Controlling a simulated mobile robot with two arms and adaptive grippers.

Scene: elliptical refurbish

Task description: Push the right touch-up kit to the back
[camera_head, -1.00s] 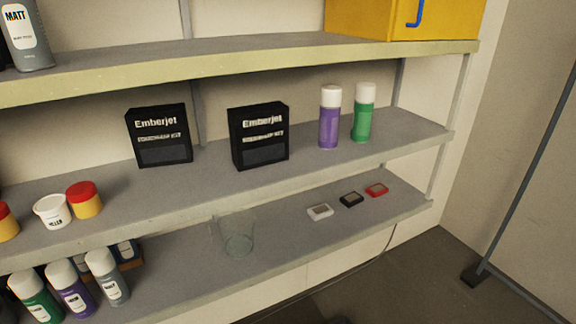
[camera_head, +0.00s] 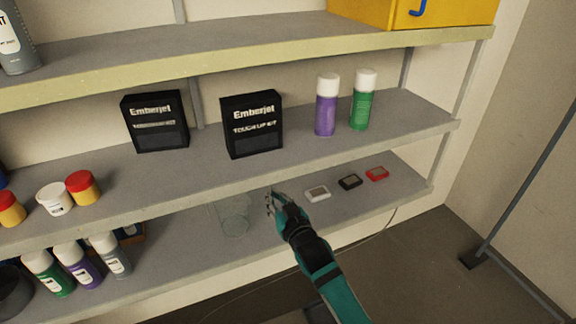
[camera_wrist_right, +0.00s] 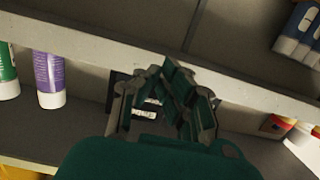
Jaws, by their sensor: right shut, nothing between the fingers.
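The right touch-up kit (camera_head: 252,124) is a black Emberjet box standing upright near the front edge of the middle shelf. A second black Emberjet box (camera_head: 155,121) stands to its left, a little further back. My right gripper (camera_head: 271,196) is shut and empty, in front of the shelves and below the right box in the head view. In the right wrist view its fingers (camera_wrist_right: 165,95) cover most of a dark box with white lettering, so the gap to it is hard to judge. My left gripper is not in view.
A purple spray can (camera_head: 326,107) and a green one (camera_head: 361,102) stand right of the kit. The upper shelf (camera_head: 255,52) runs above. A clear glass jug (camera_head: 235,215) and small devices (camera_head: 317,194) are on the lower shelf.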

